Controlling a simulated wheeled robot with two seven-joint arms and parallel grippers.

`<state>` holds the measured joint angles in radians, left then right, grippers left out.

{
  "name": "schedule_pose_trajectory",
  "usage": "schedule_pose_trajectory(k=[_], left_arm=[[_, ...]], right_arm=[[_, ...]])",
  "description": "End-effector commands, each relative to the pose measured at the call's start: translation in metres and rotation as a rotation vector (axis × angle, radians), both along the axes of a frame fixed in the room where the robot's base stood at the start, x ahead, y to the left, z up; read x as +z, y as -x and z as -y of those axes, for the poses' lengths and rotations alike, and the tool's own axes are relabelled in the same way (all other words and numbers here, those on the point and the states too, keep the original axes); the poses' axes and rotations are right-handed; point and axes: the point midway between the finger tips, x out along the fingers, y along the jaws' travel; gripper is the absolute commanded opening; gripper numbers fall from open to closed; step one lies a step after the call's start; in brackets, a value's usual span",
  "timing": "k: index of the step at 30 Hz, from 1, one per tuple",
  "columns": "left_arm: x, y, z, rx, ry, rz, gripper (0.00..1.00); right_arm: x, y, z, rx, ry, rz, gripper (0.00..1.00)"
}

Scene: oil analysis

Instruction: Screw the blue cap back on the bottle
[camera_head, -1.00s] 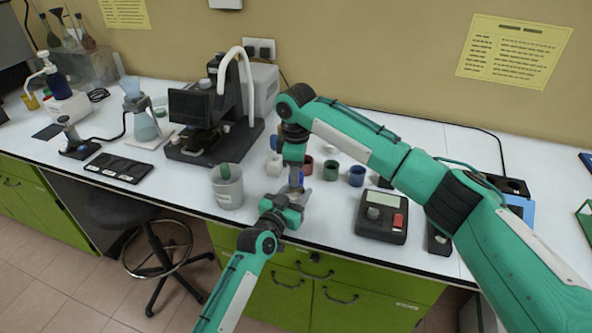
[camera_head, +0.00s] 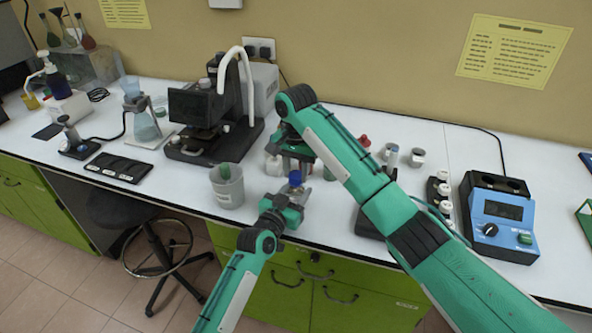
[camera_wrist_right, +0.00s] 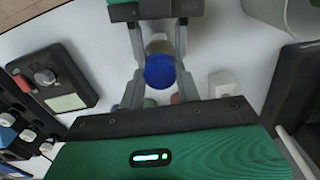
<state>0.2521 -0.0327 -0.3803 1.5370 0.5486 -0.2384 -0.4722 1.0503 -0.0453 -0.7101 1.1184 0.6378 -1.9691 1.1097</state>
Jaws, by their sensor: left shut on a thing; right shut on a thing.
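The small bottle (camera_head: 295,189) stands upright near the bench's front edge, partly hidden by my grippers. My left gripper (camera_head: 290,198) is shut on it from the front. The blue cap (camera_head: 295,178) is at the bottle's top, just below my right gripper (camera_head: 296,170). In the right wrist view the blue cap (camera_wrist_right: 160,72) sits between my right gripper's fingers (camera_wrist_right: 158,80), which are shut on it. The bottle (camera_wrist_right: 160,45) shows beyond the cap, between the left gripper's fingers (camera_wrist_right: 157,38). I cannot tell how far the cap is threaded.
A grey beaker (camera_head: 228,187) with a green item stands just left of the grippers. A microscope-like instrument (camera_head: 205,115) is behind it. A blue device with a display (camera_head: 503,215) and several small cups and vials stand to the right, partly behind my right arm.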

Motion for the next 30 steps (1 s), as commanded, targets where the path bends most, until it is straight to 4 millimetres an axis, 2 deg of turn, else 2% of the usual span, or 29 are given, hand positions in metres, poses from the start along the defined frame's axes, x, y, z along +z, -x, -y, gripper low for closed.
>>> schedule_pose_trajectory(k=[3,12,24,30], left_arm=[[-0.0014,0.0006,0.0005,-0.001,-0.001,-0.003,0.0],[-0.0014,0.0006,0.0006,-0.001,-0.001,-0.003,0.0],[-0.0016,0.0008,0.0006,-0.001,-0.001,-0.003,0.0],[-0.0016,0.0008,0.0006,-0.001,-0.001,-0.003,0.0]], right_arm=[[0.0002,0.0003,-0.0015,-0.228,-0.004,0.0,0.13],[0.0007,-0.0005,0.0003,-0.754,-0.001,0.002,0.13],[0.0003,-0.0006,0.0007,-1.403,-0.001,0.003,0.13],[0.0001,-0.0006,0.0007,-1.645,-0.002,0.002,0.13]])
